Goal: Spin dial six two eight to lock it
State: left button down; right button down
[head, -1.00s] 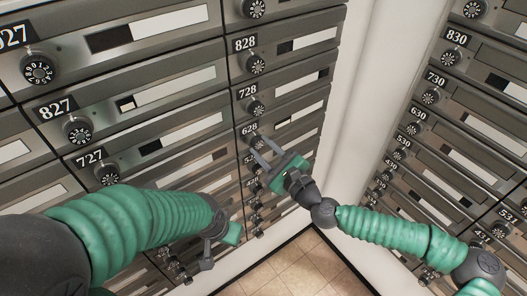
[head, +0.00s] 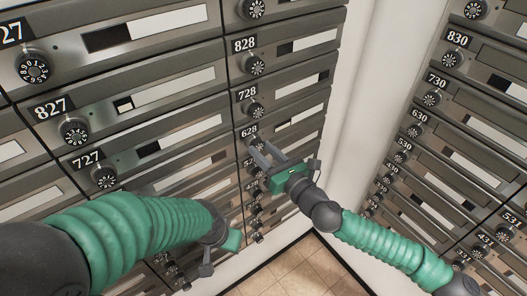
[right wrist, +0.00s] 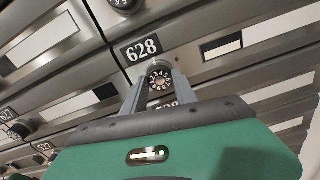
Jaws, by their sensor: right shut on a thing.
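The 628 dial (right wrist: 160,80) is a round black knob with white digits, just below the 628 label (right wrist: 142,48) in the right wrist view. My right gripper (right wrist: 158,84) has one finger on each side of this dial and is shut on it. In the head view, the right gripper (head: 262,148) reaches the 628 mailbox (head: 249,131) from the lower right, and its fingers partly hide the dial. My left gripper (head: 212,256) hangs at the lower middle of the head view, away from the dials; its jaws are too unclear to judge.
The 728 dial (head: 256,110) and 828 dial (head: 256,66) sit above in the same column. Lower dials stand close beneath the right gripper. Another mailbox bank (head: 470,120) is at the right, past a white wall (head: 375,90). Tiled floor (head: 290,272) shows below.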

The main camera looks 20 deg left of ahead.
jog(key=shift+f+m, duration=0.25)
jog(key=shift+m, duration=0.05)
jog(key=c, duration=1.3)
grip_release()
jog(key=o, duration=0.3)
jog(key=shift+w, duration=0.15)
jog(key=shift+o, duration=0.2)
jog(key=shift+r, duration=0.15)
jog(key=b+v, duration=0.3)
jog(key=v, duration=1.3)
jog(key=shift+s+d, duration=0.3)
